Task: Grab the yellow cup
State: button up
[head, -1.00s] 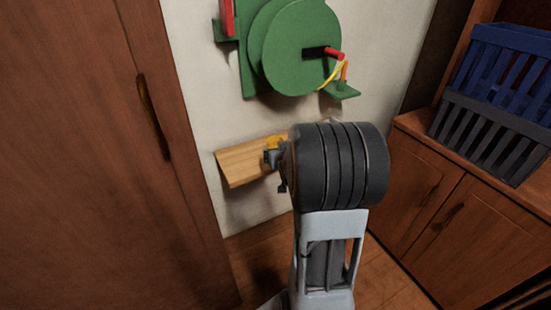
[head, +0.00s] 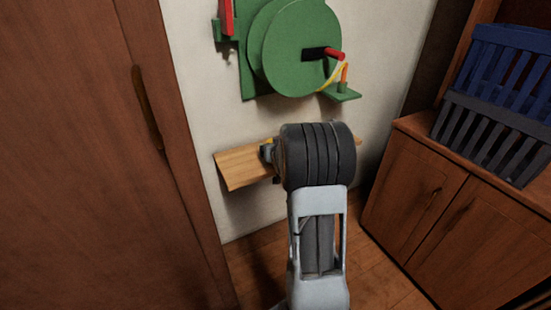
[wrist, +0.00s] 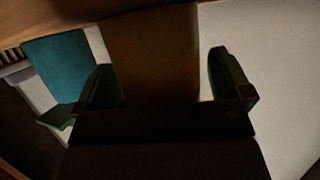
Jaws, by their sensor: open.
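A small yellow patch, likely the yellow cup (head: 269,140), shows at the wooden wall shelf (head: 238,166) in the head view. My dark wrist covers most of it. My gripper (head: 267,153) is largely hidden there, with a small grey part showing over the shelf beside the patch. In the wrist view the two fingers of my gripper (wrist: 162,68) stand wide apart. A broad brownish-yellow surface (wrist: 153,50) lies between them. The view is too dark to tell whether it is the cup or the shelf, or whether a finger touches it.
A green round-faced fixture (head: 292,45) with a red handle hangs on the pale wall above the shelf. A brown door (head: 80,150) stands on the left. Blue and dark slatted crates (head: 495,100) sit on a wooden cabinet (head: 420,195) on the right. Some floor shows between.

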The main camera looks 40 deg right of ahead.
jog(key=shift+c, duration=0.3)
jog(key=c, duration=1)
jog(key=shift+o, duration=0.2)
